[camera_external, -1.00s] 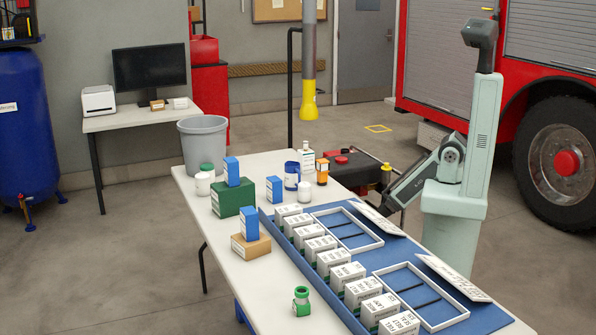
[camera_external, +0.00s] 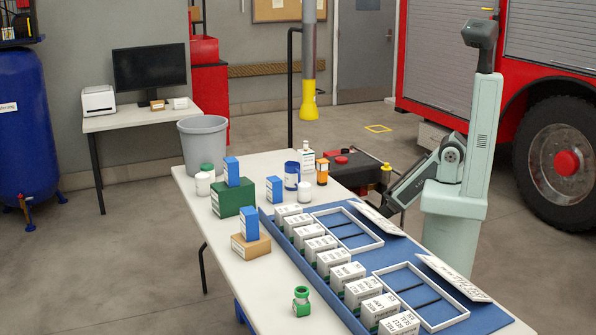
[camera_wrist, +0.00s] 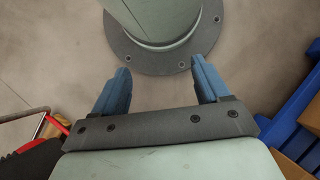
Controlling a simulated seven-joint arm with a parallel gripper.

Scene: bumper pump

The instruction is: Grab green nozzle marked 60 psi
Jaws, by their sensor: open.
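A small green nozzle (camera_external: 301,301) stands on the white table near its front edge, left of the blue tray. Any marking on it is too small to read. My gripper (camera_wrist: 160,66) shows in the wrist view with its two blue fingers spread apart and nothing between them. It points toward the round grey base plate of my own arm, over the floor. In the external view my arm is folded low beside the table's right side, well away from the nozzle. The nozzle is not in the wrist view.
A blue tray (camera_external: 357,258) along the table's right side holds a row of labelled white boxes and two white frames. Blue, green and tan boxes, jars and bottles crowd the table's far half. Bare tabletop (camera_external: 250,290) surrounds the nozzle. A grey bin (camera_external: 203,150) stands behind the table.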

